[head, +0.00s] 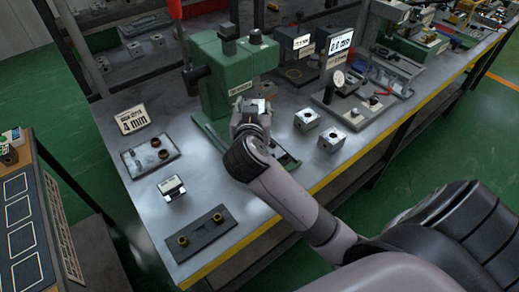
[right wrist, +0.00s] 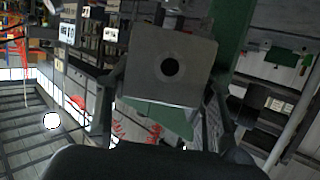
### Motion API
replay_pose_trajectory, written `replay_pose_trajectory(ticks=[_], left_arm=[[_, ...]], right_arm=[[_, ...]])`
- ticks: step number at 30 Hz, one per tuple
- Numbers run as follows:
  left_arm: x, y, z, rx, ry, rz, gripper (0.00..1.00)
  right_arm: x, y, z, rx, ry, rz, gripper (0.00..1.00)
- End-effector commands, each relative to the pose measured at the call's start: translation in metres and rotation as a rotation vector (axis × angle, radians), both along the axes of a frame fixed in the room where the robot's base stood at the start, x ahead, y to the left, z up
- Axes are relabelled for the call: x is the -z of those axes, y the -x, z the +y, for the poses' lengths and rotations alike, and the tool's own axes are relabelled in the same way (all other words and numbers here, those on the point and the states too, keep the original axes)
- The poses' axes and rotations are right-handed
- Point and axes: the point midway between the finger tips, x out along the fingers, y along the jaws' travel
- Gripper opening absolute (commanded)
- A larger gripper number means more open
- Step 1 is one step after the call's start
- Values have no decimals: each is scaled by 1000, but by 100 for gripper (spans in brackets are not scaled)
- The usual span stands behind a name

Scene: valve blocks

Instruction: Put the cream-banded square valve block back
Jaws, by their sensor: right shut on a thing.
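My right gripper (head: 252,112) is shut on a grey metal square block (right wrist: 171,68) with a dark round hole in its face. It holds the block in front of the green press (head: 232,72), over or near the press base; contact with the base cannot be told. In the head view the gripper partly hides the held block. No cream band shows on the face turned to the wrist camera. Two similar silver blocks, a nearer one (head: 331,140) and a farther one (head: 307,120), stand on the table right of the press. My left gripper is not in view.
The grey table (head: 236,205) has a yellow front edge. Left of the press are a "4 mm" sign (head: 133,119), a plate with brown rings (head: 150,157), a small card stand (head: 172,188) and a dark plate with brass rings (head: 208,234). A dial gauge stand (head: 343,100) is right.

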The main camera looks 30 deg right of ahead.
Motion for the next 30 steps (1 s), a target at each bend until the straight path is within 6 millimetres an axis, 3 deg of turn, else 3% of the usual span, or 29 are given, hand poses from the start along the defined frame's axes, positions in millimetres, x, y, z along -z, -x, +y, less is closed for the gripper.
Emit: replay_pose_trajectory(ticks=[7,16,21,30], left_arm=[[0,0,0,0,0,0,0],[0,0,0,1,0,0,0],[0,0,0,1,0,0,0],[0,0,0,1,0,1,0]], right_arm=[[-27,-13,-34,391,-5,-6,3],[-63,-4,-28,762,-3,-3,3],[-75,2,-20,861,0,-3,3],[-77,3,-19,877,1,-3,3]])
